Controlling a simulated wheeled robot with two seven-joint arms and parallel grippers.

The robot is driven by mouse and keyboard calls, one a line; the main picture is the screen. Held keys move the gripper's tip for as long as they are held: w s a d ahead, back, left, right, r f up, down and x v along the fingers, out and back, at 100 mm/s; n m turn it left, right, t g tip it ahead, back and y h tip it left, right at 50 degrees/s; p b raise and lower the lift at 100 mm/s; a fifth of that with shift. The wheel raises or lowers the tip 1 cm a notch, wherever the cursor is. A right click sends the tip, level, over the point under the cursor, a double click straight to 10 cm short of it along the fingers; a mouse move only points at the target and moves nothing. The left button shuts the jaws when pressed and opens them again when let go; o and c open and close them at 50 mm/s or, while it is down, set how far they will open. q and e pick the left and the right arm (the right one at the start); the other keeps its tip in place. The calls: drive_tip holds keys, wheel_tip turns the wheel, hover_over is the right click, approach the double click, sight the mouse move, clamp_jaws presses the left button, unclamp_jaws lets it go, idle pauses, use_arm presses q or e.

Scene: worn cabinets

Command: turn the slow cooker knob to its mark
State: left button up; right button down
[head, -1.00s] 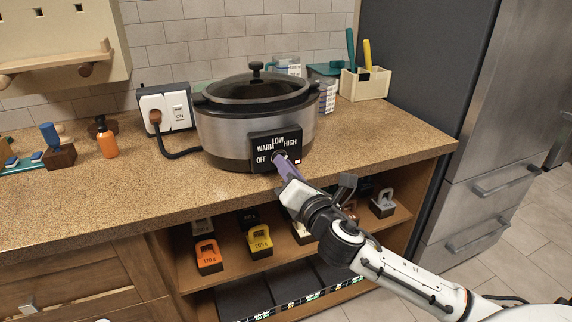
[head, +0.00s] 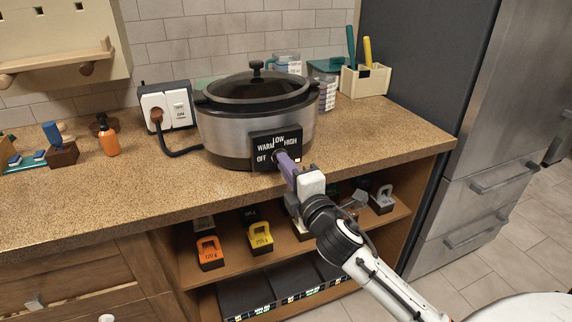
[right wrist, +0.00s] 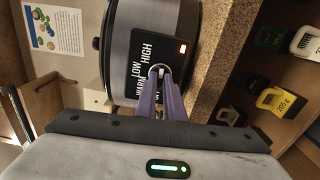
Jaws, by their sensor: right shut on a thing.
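The slow cooker (head: 225,130) stands on the counter, with its dark glass lid on. Its black control panel (head: 265,142) carries the marks OFF, WARM, LOW and HIGH. The panel also shows in the right wrist view (right wrist: 150,40), turned sideways, with a small lit orange-red light. My right gripper (head: 281,156) reaches the panel from the lower right, its purple fingers shut on the knob. In the right wrist view the fingertips (right wrist: 160,73) close around the knob, of which only a pale rim shows. The knob's pointer is hidden. My left gripper is not in view.
A wall socket (head: 167,108) with the plugged cord is left of the cooker. An orange bottle (head: 108,142) stands further left. A utensil box (head: 365,80) is at the back right. Weights, such as a yellow one (head: 260,236), sit on the shelf below.

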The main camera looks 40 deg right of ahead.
drive_tip(key=shift+m, duration=0.4)
drive_tip(key=c, duration=1.9)
unclamp_jaws()
drive_tip(key=shift+o, duration=0.2)
drive_tip(key=b+v, duration=0.1)
drive_tip(key=v, duration=0.9)
drive_tip(key=shift+s, duration=0.2)
